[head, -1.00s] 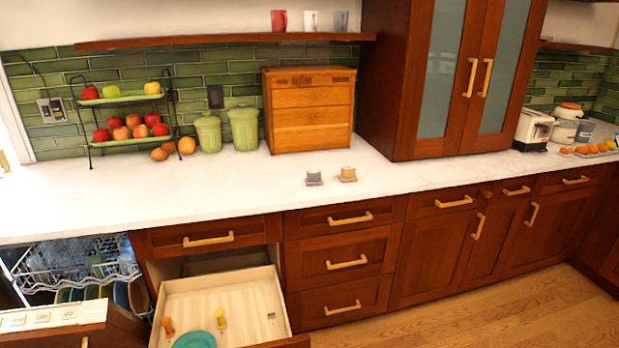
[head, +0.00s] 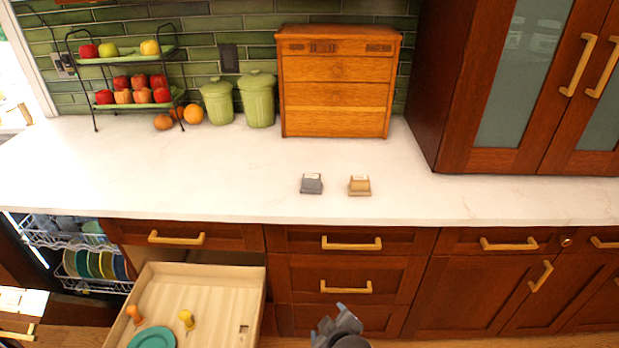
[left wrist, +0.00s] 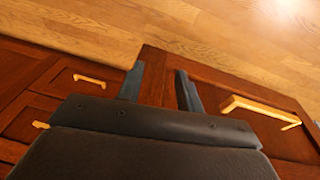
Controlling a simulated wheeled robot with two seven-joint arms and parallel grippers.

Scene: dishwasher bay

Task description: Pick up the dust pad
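Two small block-like items with pale labels stand apart on the white counter: a grey one (head: 311,184) and a tan one (head: 359,186). I cannot tell which of them, if either, is the dust pad. My left gripper (left wrist: 160,85) is open and empty in the left wrist view, with wooden cabinet fronts and floor beyond it. A dark gripper (head: 338,322) shows at the bottom of the head view, below the counter edge and in front of the drawers.
A wooden chest (head: 335,95) and green canisters (head: 258,100) stand behind the two items, beside a fruit rack (head: 112,60). An open drawer (head: 250,300) juts out at lower left, holding a teal plate (head: 152,338). The counter around the items is clear.

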